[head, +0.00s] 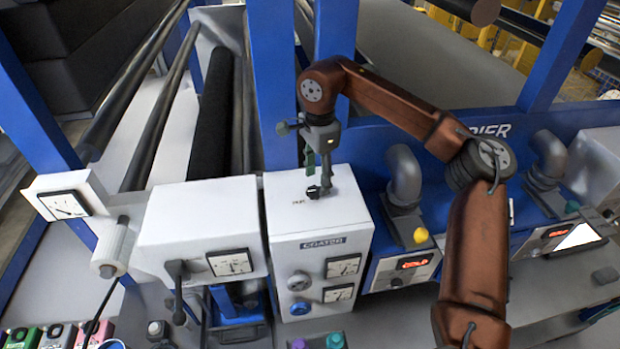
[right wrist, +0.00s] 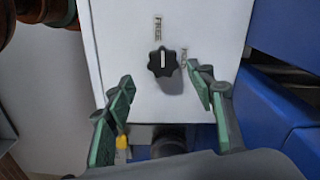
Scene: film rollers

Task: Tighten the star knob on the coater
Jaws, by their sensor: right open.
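The star knob (right wrist: 162,62) is black with a white pointer line and sits on the top face of the white coater box (head: 290,217). My right gripper (head: 317,178) points down above the box top, close to the knob. In the right wrist view my right gripper (right wrist: 163,88) is open and empty, with one green-padded finger on each side below the knob, apart from it. My left gripper is not in view.
The coater's front has dials and round knobs. A white box with a dial and black lever (head: 177,282) stands to the left. Blue frame posts (head: 268,80) rise behind. Grey elbow pipes (head: 403,178) stand to the right. Small colored boxes sit at lower left.

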